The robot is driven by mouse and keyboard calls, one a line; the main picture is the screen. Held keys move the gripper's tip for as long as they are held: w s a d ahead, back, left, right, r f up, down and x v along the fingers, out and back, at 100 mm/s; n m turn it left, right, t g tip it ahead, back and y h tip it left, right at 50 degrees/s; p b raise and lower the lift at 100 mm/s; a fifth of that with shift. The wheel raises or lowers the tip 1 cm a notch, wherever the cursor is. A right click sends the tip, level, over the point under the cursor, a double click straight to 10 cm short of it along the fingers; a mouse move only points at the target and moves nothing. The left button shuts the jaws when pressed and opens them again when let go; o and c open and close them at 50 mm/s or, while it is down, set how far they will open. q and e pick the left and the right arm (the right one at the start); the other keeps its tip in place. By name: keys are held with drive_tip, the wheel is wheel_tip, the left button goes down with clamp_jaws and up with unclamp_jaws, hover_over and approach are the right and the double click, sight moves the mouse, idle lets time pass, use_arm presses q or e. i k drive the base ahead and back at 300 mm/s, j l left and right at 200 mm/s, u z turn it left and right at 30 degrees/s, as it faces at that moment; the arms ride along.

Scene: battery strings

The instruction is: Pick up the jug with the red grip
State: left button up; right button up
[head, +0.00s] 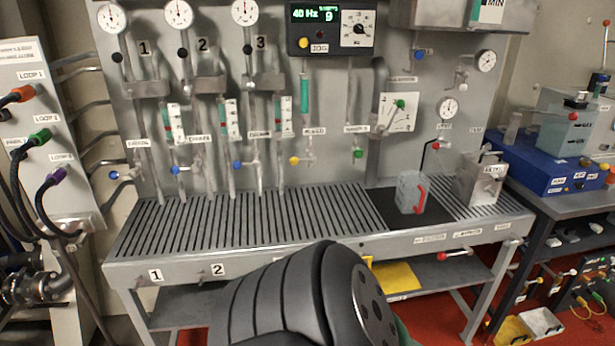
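The jug with the red grip (408,192) is a clear, pale container standing upright at the right part of the grated bench. Its red grip (422,198) is on its right side, facing the front right. The jug stands on a dark mat (385,202). A large black arm part of mine fills the bottom middle of the head view, in front of the bench and apart from the jug. Neither gripper can be seen in this view.
The slotted bench (230,222) is mostly bare left of the jug. A metal box (480,182) stands close to its right. Valves and a thin spout (424,155) hang behind it. A side table (570,204) with a blue unit (545,165) stands at far right.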

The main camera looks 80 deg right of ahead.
sight(413, 190)
drive_tip(key=z, duration=3.45)
drive_tip(key=l, duration=0.25)
drive_tip(key=i+l+u, duration=0.1)
drive_tip(key=l, duration=0.2)
